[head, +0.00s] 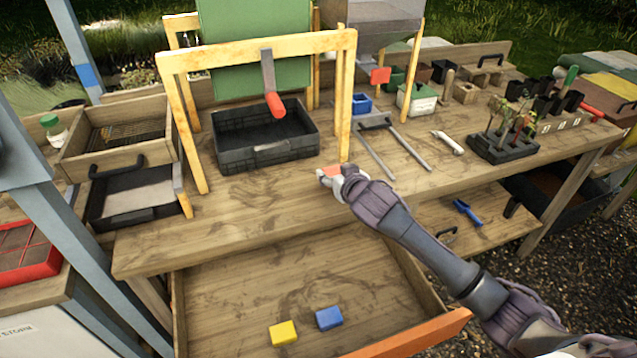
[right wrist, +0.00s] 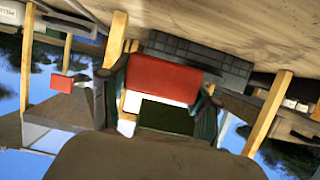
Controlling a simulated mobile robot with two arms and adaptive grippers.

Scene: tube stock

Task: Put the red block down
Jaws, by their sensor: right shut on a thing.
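My right gripper (head: 332,174) is shut on the red block (head: 329,170), at the bench top near its front edge and close to the right leg of the wooden frame. In the right wrist view the red block (right wrist: 163,80) sits between the two dark fingers (right wrist: 158,92). I cannot tell whether the block touches the bench top (head: 245,205). Below and in front, an open drawer (head: 215,285) holds a yellow block (head: 283,333) and a blue block (head: 329,318), lying a little apart. My left gripper is not in view.
A black crate (head: 265,148) stands under the wooden frame (head: 255,48), with a red-handled tool (head: 272,95) hanging above it. Grey metal bars (head: 400,145) and a plant tray (head: 503,148) lie to the right. The bench front left of my gripper is clear, as is most of the drawer.

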